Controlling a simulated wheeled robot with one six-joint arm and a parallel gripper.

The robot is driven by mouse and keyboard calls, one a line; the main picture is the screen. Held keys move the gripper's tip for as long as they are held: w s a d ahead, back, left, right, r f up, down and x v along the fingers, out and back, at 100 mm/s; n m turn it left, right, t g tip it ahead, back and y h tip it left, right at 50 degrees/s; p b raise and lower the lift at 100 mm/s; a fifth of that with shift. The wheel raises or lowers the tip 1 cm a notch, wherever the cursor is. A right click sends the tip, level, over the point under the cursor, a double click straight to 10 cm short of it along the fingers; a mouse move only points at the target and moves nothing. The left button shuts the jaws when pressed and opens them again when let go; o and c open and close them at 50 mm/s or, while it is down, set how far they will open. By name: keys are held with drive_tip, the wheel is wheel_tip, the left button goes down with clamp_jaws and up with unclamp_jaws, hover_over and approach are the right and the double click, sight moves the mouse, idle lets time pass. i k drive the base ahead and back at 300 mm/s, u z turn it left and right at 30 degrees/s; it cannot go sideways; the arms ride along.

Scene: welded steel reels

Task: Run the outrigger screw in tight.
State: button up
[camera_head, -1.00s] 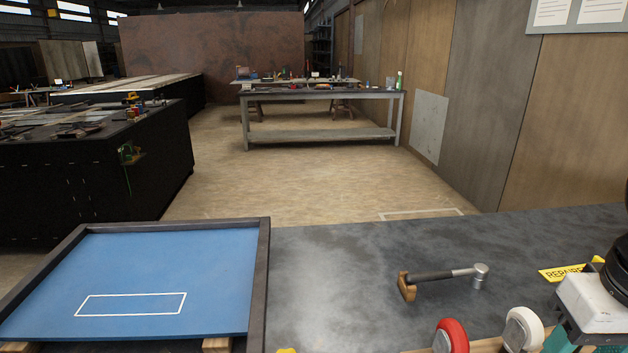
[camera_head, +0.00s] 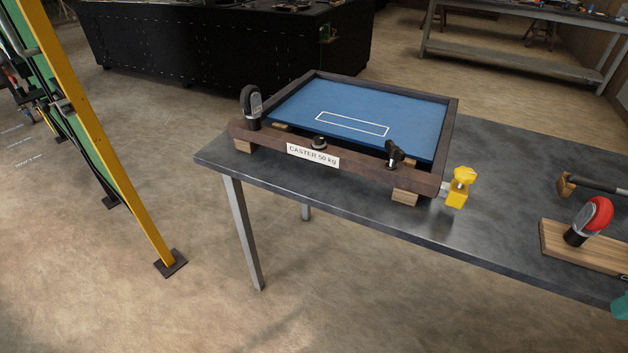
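A dark brown steel bar (camera_head: 375,173) with a "CASTER 50 kg" label (camera_head: 313,155) runs along the front of a blue-topped frame on the bench. A black knob (camera_head: 394,154) stands on the bar right of the label, and a short round metal fitting (camera_head: 319,142) sits near its middle. I cannot tell for sure which of these knobs is the outrigger screw, or how far either is in.
A grey-wheeled caster (camera_head: 252,105) stands at the bar's left end. The blue panel (camera_head: 400,115) has a white outlined rectangle. A red wheel (camera_head: 598,215) stands on a wooden board at the right, near a hammer (camera_head: 598,185). A yellow post (camera_head: 120,160) stands left; floor before the bench is clear.

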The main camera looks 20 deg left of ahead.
sight(394, 152)
drive_tip(key=u, duration=0.15)
drive_tip(key=k, duration=0.5)
drive_tip(key=u, duration=0.95)
drive_tip(key=i, duration=1.2)
drive_tip(key=z, duration=0.65)
drive_tip(key=k, duration=0.8)
drive_tip(key=z, duration=0.9)
drive_tip(key=i, duration=0.25)
drive_tip(key=u, duration=0.3)
